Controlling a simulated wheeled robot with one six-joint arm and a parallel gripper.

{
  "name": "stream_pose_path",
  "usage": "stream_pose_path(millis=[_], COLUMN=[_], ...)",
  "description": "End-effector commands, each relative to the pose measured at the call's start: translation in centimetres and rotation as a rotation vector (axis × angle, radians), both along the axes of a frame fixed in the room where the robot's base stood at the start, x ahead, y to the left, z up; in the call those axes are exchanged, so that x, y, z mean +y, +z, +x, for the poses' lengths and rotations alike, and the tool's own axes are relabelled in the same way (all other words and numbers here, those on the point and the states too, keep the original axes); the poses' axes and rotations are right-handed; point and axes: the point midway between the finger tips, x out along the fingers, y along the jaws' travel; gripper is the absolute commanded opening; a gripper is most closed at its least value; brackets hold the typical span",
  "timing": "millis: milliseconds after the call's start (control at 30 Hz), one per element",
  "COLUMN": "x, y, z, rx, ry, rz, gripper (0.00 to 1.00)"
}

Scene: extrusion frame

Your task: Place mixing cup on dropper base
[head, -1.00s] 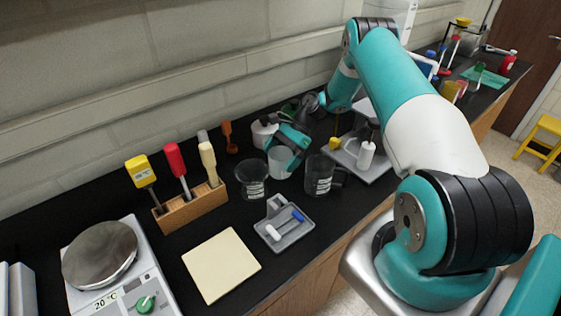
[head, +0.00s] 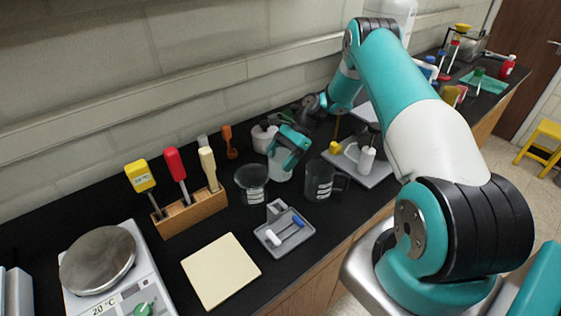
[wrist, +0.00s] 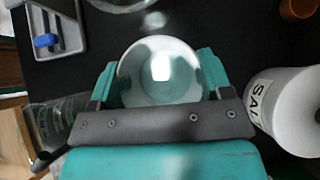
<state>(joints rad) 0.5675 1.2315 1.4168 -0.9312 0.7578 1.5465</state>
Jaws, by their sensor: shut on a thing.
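The mixing cup, a whitish round cup (head: 279,171), is between the fingers of my gripper (head: 287,152) in the head view. In the wrist view the cup (wrist: 160,58) is seen from above, with a teal finger of my gripper (wrist: 158,76) against each side. My gripper is shut on it. I cannot tell whether the cup touches the bench. No part is clearly marked as the dropper base; a grey platform (head: 377,178) right of the cup carries a white vessel (head: 366,159) and a yellow-topped piece, and may be it.
A white labelled jar (wrist: 290,108) is beside my gripper.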

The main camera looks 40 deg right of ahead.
Motion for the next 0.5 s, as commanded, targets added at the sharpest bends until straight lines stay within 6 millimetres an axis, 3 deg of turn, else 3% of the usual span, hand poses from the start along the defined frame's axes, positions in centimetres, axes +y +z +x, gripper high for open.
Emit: stream_pose_path(millis=[500], x=[0.0], y=[6.2], z=[0.0], rx=[-0.004], ry=[0.001], rz=[-0.001], gripper=[0.46])
